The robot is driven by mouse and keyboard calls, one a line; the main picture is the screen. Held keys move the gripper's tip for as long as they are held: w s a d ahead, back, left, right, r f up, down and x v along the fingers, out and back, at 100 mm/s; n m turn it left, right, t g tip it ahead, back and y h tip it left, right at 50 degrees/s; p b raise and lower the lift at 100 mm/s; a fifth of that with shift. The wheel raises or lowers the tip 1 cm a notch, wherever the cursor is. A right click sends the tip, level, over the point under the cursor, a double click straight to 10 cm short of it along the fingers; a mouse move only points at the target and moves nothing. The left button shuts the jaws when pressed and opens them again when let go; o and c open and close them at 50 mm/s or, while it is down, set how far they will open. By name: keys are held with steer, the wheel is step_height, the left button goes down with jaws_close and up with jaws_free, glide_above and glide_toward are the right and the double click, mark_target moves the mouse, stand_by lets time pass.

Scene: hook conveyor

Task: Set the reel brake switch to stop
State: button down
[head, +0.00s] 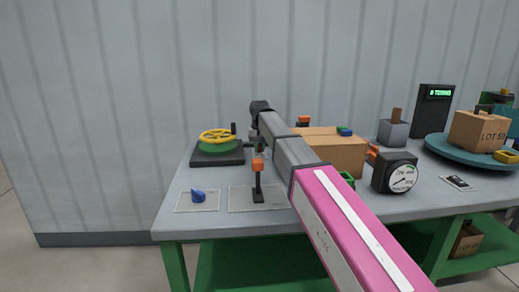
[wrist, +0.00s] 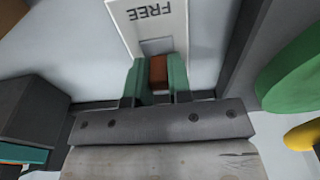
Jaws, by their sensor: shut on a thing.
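In the wrist view, the green fingers of my gripper (wrist: 155,85) are closed on a small brown-red lever (wrist: 158,73), which I take to be the brake switch. A white label plate (wrist: 125,22) with the word FREE, upside down in this view, lies just beyond the lever. The gripper body hides the other side of the switch. The reel, a green drum with a yellow handwheel (head: 217,135), stands on a black base at the table's left back. In the head view, my gripper is down beside the reel, partly hidden by my arm.
An orange-topped black post (head: 258,185) stands on a pale mat in front. A blue piece (head: 197,195) lies on another mat to its left. A cardboard box (head: 335,150), a dial gauge (head: 397,173) and a turntable (head: 435,148) with boxes stand right of my arm.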

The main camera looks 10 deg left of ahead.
steer(key=shift+w+g, duration=0.1)
steer(key=shift+g, duration=0.2)
steer(key=c, duration=1)
jaws_free()
steer(key=shift+c, duration=0.2)
step_height(320, 180, up, 11)
steer(key=shift+f, duration=0.1)
